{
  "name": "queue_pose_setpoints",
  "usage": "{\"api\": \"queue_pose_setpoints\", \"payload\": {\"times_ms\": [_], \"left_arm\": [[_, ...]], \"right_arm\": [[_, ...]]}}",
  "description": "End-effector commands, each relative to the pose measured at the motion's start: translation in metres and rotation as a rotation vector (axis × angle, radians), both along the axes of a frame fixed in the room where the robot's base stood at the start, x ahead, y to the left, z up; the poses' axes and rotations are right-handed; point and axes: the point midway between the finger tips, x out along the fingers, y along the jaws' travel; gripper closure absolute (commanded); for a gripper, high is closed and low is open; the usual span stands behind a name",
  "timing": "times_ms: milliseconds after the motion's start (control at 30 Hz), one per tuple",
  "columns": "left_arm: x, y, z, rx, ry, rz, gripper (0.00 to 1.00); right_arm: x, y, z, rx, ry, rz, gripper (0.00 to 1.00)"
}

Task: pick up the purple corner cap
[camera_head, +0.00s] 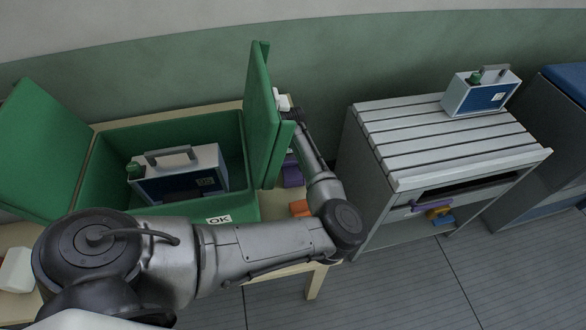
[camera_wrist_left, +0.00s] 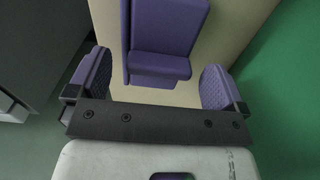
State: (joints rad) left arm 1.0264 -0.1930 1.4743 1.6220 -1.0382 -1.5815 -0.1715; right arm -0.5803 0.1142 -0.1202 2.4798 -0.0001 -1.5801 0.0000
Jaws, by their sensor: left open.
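The purple corner cap (camera_wrist_left: 165,35) shows in the left wrist view as a block with a stepped shape, on a pale tabletop. A purple piece (camera_head: 292,172), apparently the same cap, shows partly in the head view, on the table just right of the green box. My left gripper (camera_wrist_left: 157,72) is open, its two purple-padded fingers spread on either side of the cap's near end. No grip shows, and I cannot tell the remaining height. In the head view the left gripper's fingers are hidden behind the green flap and my arm. My right gripper is not in view.
The open green box (camera_head: 240,197) holds a grey-and-blue case (camera_head: 185,175). Its raised right flap (camera_head: 262,115) stands close to my left forearm. An orange piece (camera_head: 301,207) lies near the cap. A slatted grey cabinet (camera_head: 430,140) stands to the right.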

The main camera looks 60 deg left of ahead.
Motion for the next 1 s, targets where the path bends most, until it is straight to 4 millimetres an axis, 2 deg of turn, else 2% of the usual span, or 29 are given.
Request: {"api": "queue_pose_setpoints", "payload": {"times_ms": [67, 300, 867, 1000], "left_arm": [[0.0000, 0.0000, -0.0076, -0.001, -0.001, 0.000, 0.02], [0.0001, 0.0003, -0.0078, 0.001, -0.001, 0.000, 0.03], [0.0001, 0.0003, -0.0076, 0.001, -0.001, 0.001, 0.57], [0.0001, 0.0004, -0.0074, 0.001, -0.001, 0.001, 0.57]], "right_arm": [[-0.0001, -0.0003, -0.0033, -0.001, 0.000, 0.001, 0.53], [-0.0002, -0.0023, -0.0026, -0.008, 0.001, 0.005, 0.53], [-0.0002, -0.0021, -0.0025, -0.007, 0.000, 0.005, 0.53], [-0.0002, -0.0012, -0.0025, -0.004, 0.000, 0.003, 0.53]]}}
